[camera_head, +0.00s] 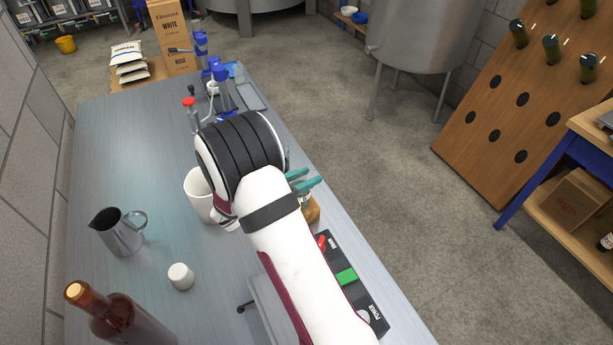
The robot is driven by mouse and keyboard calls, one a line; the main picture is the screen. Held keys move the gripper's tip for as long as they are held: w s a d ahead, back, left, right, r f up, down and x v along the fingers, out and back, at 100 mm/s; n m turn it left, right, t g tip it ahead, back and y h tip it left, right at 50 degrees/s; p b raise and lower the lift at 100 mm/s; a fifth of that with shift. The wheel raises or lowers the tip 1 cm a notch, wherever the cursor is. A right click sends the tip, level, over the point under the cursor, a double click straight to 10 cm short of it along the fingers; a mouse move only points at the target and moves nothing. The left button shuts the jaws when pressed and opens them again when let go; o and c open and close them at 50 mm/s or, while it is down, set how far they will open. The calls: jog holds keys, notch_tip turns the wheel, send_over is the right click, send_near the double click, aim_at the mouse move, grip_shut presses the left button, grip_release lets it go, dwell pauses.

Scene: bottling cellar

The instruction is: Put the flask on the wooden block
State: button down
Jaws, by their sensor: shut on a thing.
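My gripper (303,180) shows only as teal fingers past the right side of my white and black wrist. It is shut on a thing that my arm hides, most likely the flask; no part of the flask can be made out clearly. A small brown wooden piece, apparently the wooden block (313,212), shows just below the fingers near the table's right edge. My arm covers most of it. I cannot tell whether the held thing touches it.
A metal pitcher (118,232), a white cup-like piece (180,277) and a brown bottle (125,318) stand further left. A black control panel (347,278) lies along the right edge.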

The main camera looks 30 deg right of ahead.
jog(key=c, duration=0.5)
grip_release()
jog(key=shift+f, duration=0.1)
jog(key=v, duration=1.2)
jog(key=s+d+r+m+g+y, duration=0.2)
jog(key=s+m+g, duration=0.1)
jog(key=s+m, duration=0.35)
jog(key=s+d+r+m+g+y, duration=0.1)
jog(key=s+d+r+m+g, duration=0.15)
jog(key=s+m, duration=0.4)
jog(key=s+a+m+y, duration=0.3)
jog(key=s+a+m, duration=0.1)
jog(key=s+m, duration=0.1)
jog(key=s+a+r+m+y, duration=0.1)
jog(key=s+a+m+y, duration=0.3)
jog(key=s+m, duration=0.1)
jog(key=s+a+r+m+y, duration=0.1)
jog(key=s+a+m+y, duration=0.3)
jog(key=m, duration=0.1)
jog(key=shift+s, duration=0.4)
